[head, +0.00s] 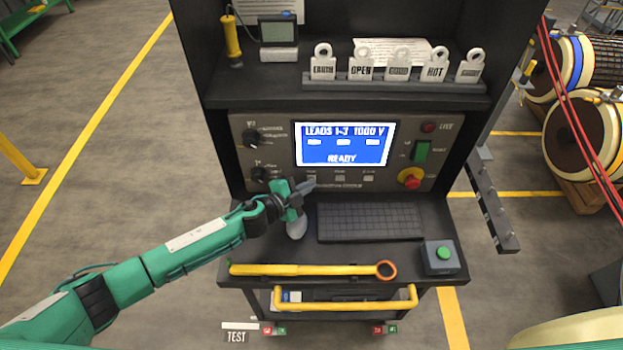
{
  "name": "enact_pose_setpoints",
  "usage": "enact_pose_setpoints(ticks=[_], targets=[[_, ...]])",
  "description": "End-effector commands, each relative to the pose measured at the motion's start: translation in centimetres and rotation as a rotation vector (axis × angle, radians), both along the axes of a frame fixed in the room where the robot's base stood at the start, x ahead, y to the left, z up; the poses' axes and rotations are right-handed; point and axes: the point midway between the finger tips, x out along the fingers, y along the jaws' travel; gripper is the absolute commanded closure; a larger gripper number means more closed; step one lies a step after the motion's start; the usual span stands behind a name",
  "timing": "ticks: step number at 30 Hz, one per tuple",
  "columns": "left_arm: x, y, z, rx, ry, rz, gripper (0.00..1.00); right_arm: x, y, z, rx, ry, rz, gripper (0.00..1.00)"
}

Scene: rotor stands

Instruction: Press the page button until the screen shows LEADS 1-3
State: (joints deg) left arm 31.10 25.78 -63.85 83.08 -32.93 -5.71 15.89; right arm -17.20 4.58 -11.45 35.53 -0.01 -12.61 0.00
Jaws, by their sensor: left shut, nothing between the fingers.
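The blue screen (344,145) on the test console is lit. It reads LEADS 1- and a digit too blurred to be sure of, then 1000 V, with READY below. A row of small grey buttons (340,179) sits under the screen; their labels are too small to read, so I cannot tell which one is the page button. My left gripper (309,185) is shut and empty, its fingertips at the leftmost button and partly covering it. I cannot tell whether they touch it. My right gripper is out of view.
A red emergency knob (411,178) is right of the screen.

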Motion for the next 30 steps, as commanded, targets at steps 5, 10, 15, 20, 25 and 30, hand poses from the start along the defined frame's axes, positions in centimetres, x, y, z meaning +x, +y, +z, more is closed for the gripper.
enact_pose_setpoints(ticks=[5,10,15,20,25,30], targets=[[-0.1,0.0,0.0,0.001,0.000,0.001,1.00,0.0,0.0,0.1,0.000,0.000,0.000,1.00],[-0.9,0.0,0.1,-0.002,0.002,0.001,1.00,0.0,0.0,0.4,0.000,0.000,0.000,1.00],[-1.6,0.0,0.0,-0.001,0.001,0.000,1.00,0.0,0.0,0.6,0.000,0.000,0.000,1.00],[-1.6,0.0,0.0,0.000,0.000,0.000,1.00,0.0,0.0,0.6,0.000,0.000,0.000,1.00],[-1.8,0.0,0.0,-0.001,0.001,0.000,1.00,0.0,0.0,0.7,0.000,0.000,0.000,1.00],[-3.3,0.0,0.1,-0.002,0.003,0.000,1.00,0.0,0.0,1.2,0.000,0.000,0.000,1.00]])
